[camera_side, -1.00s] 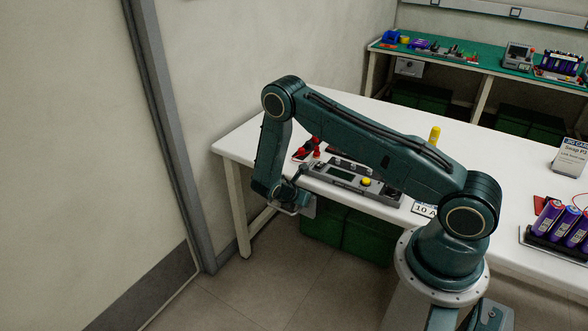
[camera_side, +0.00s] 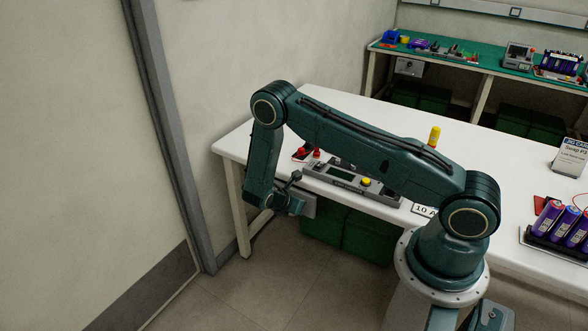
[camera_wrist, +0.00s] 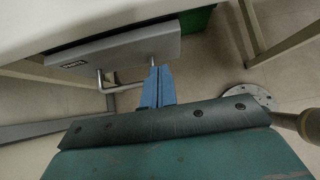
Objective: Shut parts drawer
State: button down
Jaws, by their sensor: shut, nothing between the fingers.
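The parts drawer shows in the wrist view as a grey front panel (camera_wrist: 115,48) with a small label, under the white table's edge. Its metal bar handle (camera_wrist: 126,87) stands off the panel. My gripper (camera_wrist: 158,70) is shut and empty, its blue fingers pointing at the right end of the handle. I cannot tell whether the fingertips touch it.
The white table (camera_side: 235,150) carries a grey control panel (camera_side: 340,174) with a yellow button above the drawer area. Green bins (camera_side: 340,232) stand underneath. A table leg (camera_side: 233,205) is left of my wrist. The floor in front is clear.

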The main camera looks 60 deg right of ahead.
jog(key=v, duration=1)
jog(key=shift+a+r, duration=0.1)
jog(key=shift+a, duration=0.05)
jog(key=s+a+r+m+t+y, duration=0.15)
jog(key=r+m, duration=0.25)
jog(key=r, duration=0.5)
jog(key=s+a+r+m+y, duration=0.2)
jog(key=s+r+m, duration=0.1)
jog(key=r, duration=0.5)
jog(key=s+a+r+m+t+y, duration=0.15)
jog(key=r+m, duration=0.25)
jog(key=r, duration=0.5)
jog(key=s+a+r+m+t+y, duration=0.1)
jog(key=s+a+r+m+y, duration=0.1)
jog(key=s+r, duration=0.3)
jog(key=s+a+r+m+t+y, duration=0.1)
jog(key=s+r+m, duration=0.3)
jog(key=s, duration=0.9)
jog(key=shift+s+a+r+m+t+y, duration=0.3)
jog(key=shift+s+a+r+m+y, duration=0.15)
jog(key=shift+a, duration=0.3)
